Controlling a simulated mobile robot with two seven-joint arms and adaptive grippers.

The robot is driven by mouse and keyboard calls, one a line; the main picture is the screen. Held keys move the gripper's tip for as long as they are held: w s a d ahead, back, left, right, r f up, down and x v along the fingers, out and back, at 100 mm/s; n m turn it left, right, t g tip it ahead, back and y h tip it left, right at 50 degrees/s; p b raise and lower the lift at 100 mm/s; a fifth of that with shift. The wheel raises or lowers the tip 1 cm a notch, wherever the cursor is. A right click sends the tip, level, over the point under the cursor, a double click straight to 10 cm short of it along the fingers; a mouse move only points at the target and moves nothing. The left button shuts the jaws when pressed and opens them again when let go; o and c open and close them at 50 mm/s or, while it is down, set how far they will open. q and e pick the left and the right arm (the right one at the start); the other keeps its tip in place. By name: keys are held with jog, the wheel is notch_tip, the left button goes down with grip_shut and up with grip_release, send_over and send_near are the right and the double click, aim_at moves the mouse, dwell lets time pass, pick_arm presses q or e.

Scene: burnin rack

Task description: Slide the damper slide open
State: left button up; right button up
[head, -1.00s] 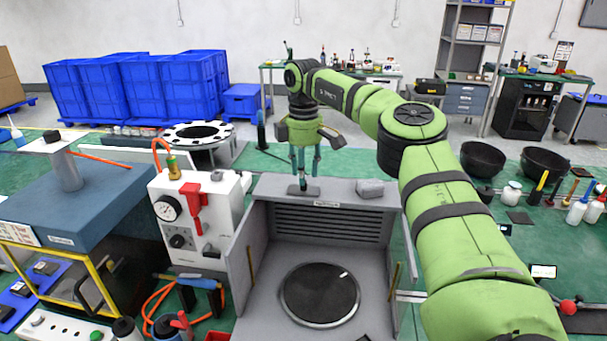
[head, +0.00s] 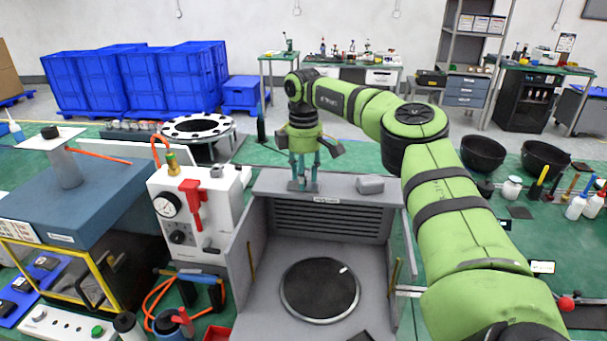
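The damper slide (head: 303,187) is a small dark piece with an upright tab on the top ledge at the back of a grey open-fronted enclosure (head: 270,184). My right gripper (head: 304,183) points straight down over it. Its two teal fingers stand apart, one on each side of the tab, with tips close to the ledge. The fingers partly hide the tab, and I see no clear contact with it. A small label (head: 326,201) sits on the ledge's front edge. My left gripper is out of view.
A grey block (head: 370,184) sits on the ledge to the right of the gripper. A round dark plate (head: 320,289) lies inside the enclosure. A white gauge box (head: 200,215) with a red handle stands close on the left. Black bowls (head: 483,154) stand at right.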

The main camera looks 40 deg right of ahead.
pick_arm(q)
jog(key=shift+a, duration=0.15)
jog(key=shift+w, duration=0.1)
pick_arm(e)
notch_tip(320, 180, up, 12)
dwell(0.5)
jog(key=shift+f, duration=0.1)
dwell(0.5)
